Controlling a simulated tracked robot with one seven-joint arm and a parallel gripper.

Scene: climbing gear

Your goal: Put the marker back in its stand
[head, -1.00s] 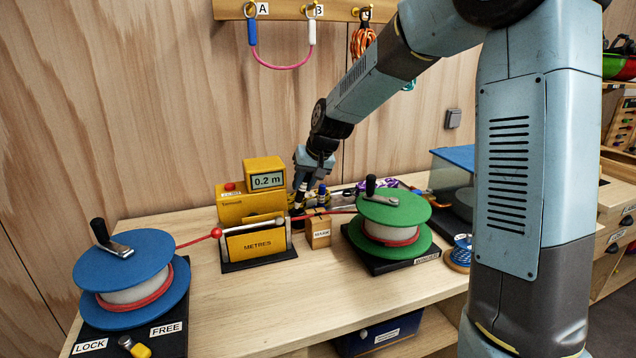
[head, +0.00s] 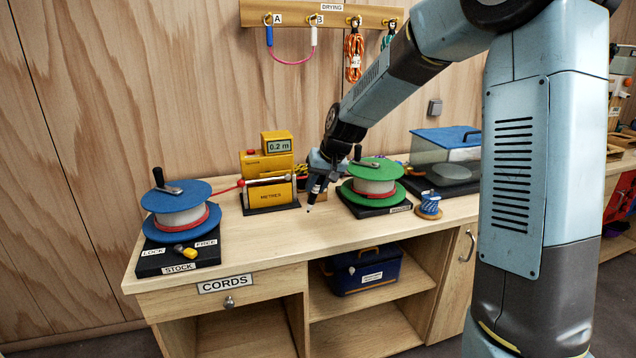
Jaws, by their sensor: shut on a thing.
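My gripper (head: 318,181) is over the bench, between the yellow metre counter and the green reel. The marker's upper part is hidden by the fingers. The small wooden stand labelled MARK, seen earlier right of the counter, is mostly or wholly hidden behind my gripper.
The yellow metre counter (head: 269,193) reading 0.2 m stands left of my gripper, with a red cord running from the blue reel (head: 176,198). The green reel (head: 375,170) is close on the right. The bench front (head: 290,232) is clear. A glass case (head: 436,152) stands farther right.

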